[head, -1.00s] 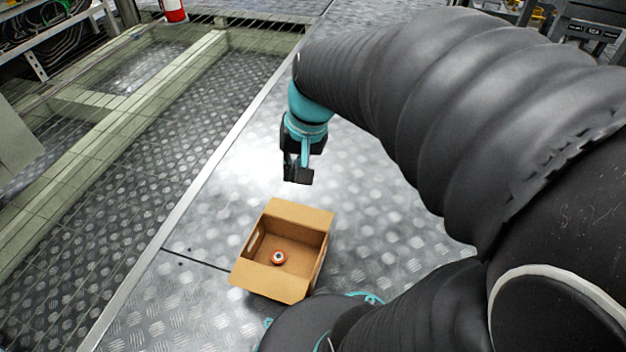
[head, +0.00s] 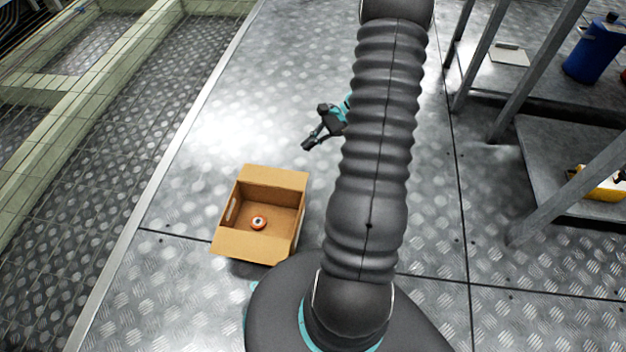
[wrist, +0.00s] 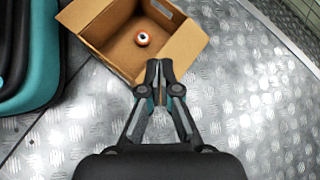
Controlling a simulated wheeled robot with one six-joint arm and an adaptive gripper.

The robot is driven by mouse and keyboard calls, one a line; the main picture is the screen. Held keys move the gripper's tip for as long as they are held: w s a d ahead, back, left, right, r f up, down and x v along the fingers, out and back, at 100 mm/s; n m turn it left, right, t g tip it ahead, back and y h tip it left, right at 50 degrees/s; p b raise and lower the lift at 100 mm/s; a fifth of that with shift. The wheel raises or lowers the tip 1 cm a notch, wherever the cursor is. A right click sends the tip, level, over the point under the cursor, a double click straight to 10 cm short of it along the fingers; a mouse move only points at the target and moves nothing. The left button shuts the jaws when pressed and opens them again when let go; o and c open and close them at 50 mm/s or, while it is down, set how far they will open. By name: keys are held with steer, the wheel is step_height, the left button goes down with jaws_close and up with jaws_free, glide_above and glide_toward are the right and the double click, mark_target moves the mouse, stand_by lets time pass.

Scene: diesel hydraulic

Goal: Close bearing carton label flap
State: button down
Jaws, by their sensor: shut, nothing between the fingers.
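The open cardboard carton (head: 228,240) stands on the metal floor left of my base in the head view. Its far flap (head: 275,177) and its near flap (head: 248,247) are both folded outward. An orange and white round part (head: 259,222) lies inside on the carton's bottom. My gripper (head: 308,145) is shut and empty, above and right of the carton in the picture, apart from it. In the wrist view the carton (wrist: 180,50) is beyond the closed fingertips (wrist: 159,64), which overlap its edge in the picture.
A metal rack (head: 545,150) stands at the right, with a blue container (head: 594,50) and a yellow item (head: 600,186) on its shelves. A pale raised edge runs along the left. The floor around the carton is clear.

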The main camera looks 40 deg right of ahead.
steer(key=s+d+f+m+t, duration=0.2)
steer(key=d+f+m, duration=0.1)
steer(key=f, duration=0.5)
steer(key=s+d+f+m+t, duration=0.2)
steer(key=f+m+t, duration=0.15)
steer(key=f, duration=0.35)
steer(key=s+d+f+m+t, duration=0.1)
steer(key=s+d+f+m, duration=0.2)
steer(key=f, duration=0.5)
steer(key=shift+m+y, duration=0.3)
steer(key=shift+m, duration=0.05)
steer(key=x, duration=1)
steer(key=shift+w+d+r, duration=0.1)
steer(key=shift+w+r, duration=0.25)
steer(key=shift+w, duration=0.05)
step_height(320, 180, up, 3)
steer(key=shift+w+d+f, duration=0.15)
steer(key=shift+d+f, duration=0.05)
steer(key=shift+f, duration=0.05)
steer(key=shift+w+r, duration=0.1)
steer(key=shift+r, duration=0.65)
steer(key=shift+d+r, duration=0.1)
steer(key=shift+d, duration=0.05)
